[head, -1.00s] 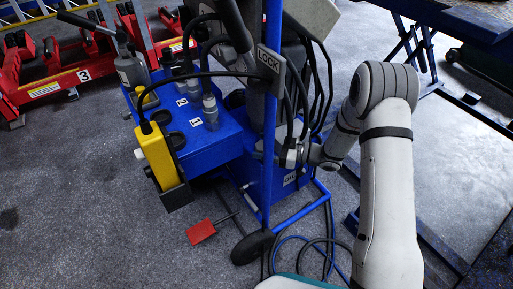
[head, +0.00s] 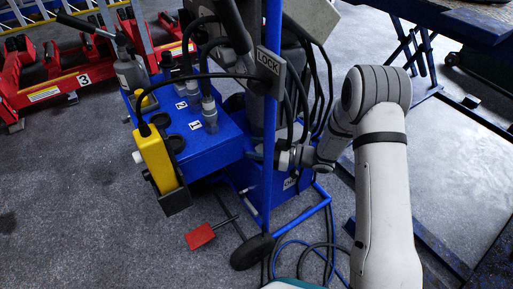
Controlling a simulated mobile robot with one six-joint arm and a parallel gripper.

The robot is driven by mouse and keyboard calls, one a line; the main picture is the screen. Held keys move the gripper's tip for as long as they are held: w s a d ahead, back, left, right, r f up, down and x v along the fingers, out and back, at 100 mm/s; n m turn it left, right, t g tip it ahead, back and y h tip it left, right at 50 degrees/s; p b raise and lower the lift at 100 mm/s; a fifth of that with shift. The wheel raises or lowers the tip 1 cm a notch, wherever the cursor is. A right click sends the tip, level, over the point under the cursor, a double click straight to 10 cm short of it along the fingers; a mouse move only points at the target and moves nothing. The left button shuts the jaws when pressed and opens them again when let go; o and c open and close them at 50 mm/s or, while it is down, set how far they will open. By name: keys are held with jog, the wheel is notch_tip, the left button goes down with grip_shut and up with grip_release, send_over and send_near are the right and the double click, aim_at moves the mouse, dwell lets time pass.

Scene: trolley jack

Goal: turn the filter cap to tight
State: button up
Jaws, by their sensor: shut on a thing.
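The blue trolley jack (head: 222,150) stands in the middle of the head view, with an upright blue post (head: 268,190) at its right side. My gripper (head: 284,158) reaches in from the right, just beside and partly behind this post. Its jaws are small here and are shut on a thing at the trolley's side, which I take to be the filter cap. The cap itself is hidden by the post and the gripper, so its turn position cannot be read.
A LOCK plate (head: 268,61) and black hoses hang above my gripper. A yellow box (head: 157,160) hangs on the trolley's left. A red pedal (head: 200,236) and a black wheel (head: 252,251) are low down. Blue lift frames stand at right.

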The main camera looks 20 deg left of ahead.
jog(key=shift+r+m+t+p, duration=0.15)
jog(key=shift+m+t+p, duration=0.45)
jog(key=shift+t, duration=0.5)
jog(key=shift+c, duration=0.3)
jog(key=shift+w+m+t+h, duration=0.25)
jog(key=shift+m+t, duration=0.65)
jog(key=shift+t, duration=0.4)
jog(key=shift+w+m+t+h, duration=0.15)
jog(key=shift+m+t+h, duration=0.1)
jog(key=shift+m+t, duration=0.85)
jog(key=o, duration=1)
jog(key=shift+c, duration=0.2)
jog(key=shift+n, duration=0.3)
